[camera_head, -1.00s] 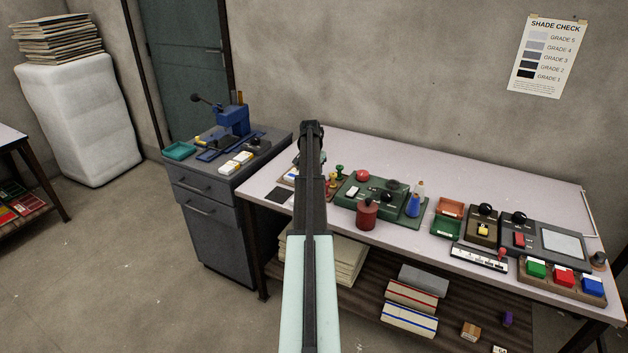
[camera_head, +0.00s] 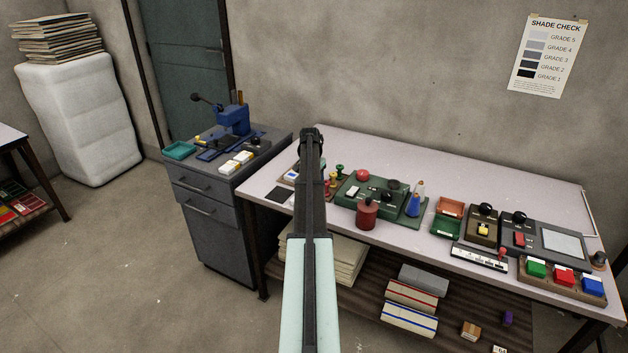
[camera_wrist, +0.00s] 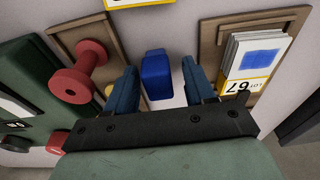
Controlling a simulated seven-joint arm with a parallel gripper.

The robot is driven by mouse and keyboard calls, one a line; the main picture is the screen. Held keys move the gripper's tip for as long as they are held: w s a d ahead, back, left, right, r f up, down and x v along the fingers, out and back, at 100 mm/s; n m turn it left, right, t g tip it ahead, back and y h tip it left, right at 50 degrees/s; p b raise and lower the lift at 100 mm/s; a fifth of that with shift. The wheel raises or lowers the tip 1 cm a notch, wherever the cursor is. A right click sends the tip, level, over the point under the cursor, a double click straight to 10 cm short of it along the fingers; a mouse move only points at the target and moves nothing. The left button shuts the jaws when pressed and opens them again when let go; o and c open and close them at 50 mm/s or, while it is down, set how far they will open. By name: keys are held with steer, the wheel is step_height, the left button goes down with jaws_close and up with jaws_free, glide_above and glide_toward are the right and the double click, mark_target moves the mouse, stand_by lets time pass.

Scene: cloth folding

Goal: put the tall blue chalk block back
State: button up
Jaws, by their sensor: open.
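The tall blue chalk block (camera_wrist: 157,72) shows in the wrist view, just beyond and between the two blue fingers of my gripper (camera_wrist: 163,84). The fingers are open, with a gap on each side of the block. I cannot tell how far the fingertips reach down beside it. In the head view, my arm hides the block and the fingers. A wooden tray (camera_wrist: 211,68) with a stack of cards (camera_wrist: 257,52) lies right of the block in the wrist view. A wooden holder (camera_wrist: 63,40) with a red spool-shaped piece (camera_wrist: 78,73) is on the left.
The green device (camera_wrist: 30,70) is close on the left in the wrist view; it also shows in the head view (camera_head: 350,182). A red canister (camera_head: 366,214) stands at its front. A yellow-edged card (camera_wrist: 140,4) lies beyond the block. The table's back strip (camera_head: 450,170) is clear.

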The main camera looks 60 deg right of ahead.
steer(key=shift+s, duration=0.15)
step_height(320, 180, up, 12)
steer(key=a, duration=0.1)
steer(key=shift+a, duration=0.4)
steer(key=shift+o, duration=1.5)
steer(key=shift+w+r, duration=0.35)
steer(key=o, duration=0.5)
steer(key=w+d+r, duration=0.1)
steer(key=w+d, duration=0.1)
steer(key=w+d+r, duration=0.4)
steer(key=d, duration=0.1)
steer(key=shift+d+r, duration=0.1)
steer(key=w+d+r+n, duration=0.3)
steer(key=w+d+n, duration=0.15)
steer(key=n, duration=0.25)
steer(key=f+n, duration=0.3)
steer(key=f+n+y, duration=0.1)
steer(key=f+n, duration=0.2)
steer(key=n, duration=0.1)
steer(key=f+n, duration=0.4)
steer(key=shift+s+a+y, duration=0.15)
steer(key=shift+s+y, duration=0.15)
steer(key=shift+y, duration=0.1)
